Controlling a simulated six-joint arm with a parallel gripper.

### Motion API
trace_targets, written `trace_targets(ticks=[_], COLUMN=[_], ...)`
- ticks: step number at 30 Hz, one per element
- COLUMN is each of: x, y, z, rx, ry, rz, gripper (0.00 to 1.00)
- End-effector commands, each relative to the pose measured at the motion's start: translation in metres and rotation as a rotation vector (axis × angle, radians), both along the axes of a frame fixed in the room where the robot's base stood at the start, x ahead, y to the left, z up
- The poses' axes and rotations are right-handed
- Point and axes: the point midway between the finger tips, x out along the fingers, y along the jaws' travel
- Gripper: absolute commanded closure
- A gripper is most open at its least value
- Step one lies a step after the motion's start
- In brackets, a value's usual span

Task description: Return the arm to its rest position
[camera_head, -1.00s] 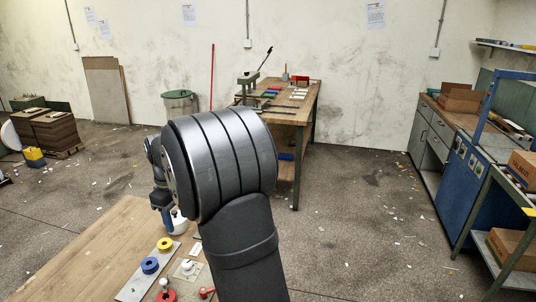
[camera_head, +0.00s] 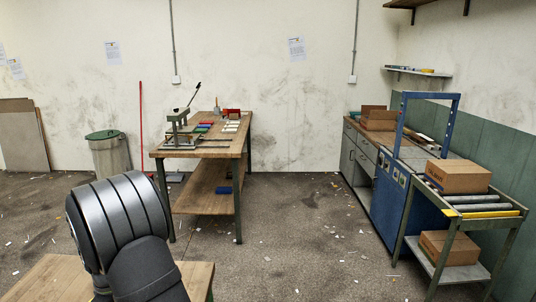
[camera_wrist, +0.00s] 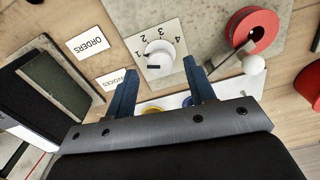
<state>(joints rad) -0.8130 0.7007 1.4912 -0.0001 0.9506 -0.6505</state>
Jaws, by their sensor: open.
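My gripper (camera_wrist: 159,67) is open and empty in the wrist view, its two dark blue fingers spread apart. Beyond the fingers lies a plate with a white dial knob (camera_wrist: 158,56) and the numbers 1 to 4. I cannot tell how far the fingers are above it. In the head view, my rounded grey arm link shows at the lower left; my gripper is out of that view.
The wrist view shows a red ring (camera_wrist: 265,28), a white ball (camera_wrist: 253,65), an ORDERS card (camera_wrist: 88,42) and a dark-framed block (camera_wrist: 53,82). In the head view, a wooden workbench (camera_head: 203,183), a green-lidded bin (camera_head: 109,155) and a roller cart (camera_head: 478,212) stand around open floor.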

Motion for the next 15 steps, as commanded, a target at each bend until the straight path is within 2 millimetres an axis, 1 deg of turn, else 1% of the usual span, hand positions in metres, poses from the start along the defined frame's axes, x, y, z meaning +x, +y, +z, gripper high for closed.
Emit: trace_targets(ticks=[3,6,15], x=[0.0,0.0,0.0], y=[0.0,0.0,0.0], z=[-0.012,-0.017,-0.018], rx=[-0.001,0.0,0.001], ry=[0.001,0.0,-0.001], rz=[0.0,0.0,-0.001], gripper=[0.5,0.5,0.5])
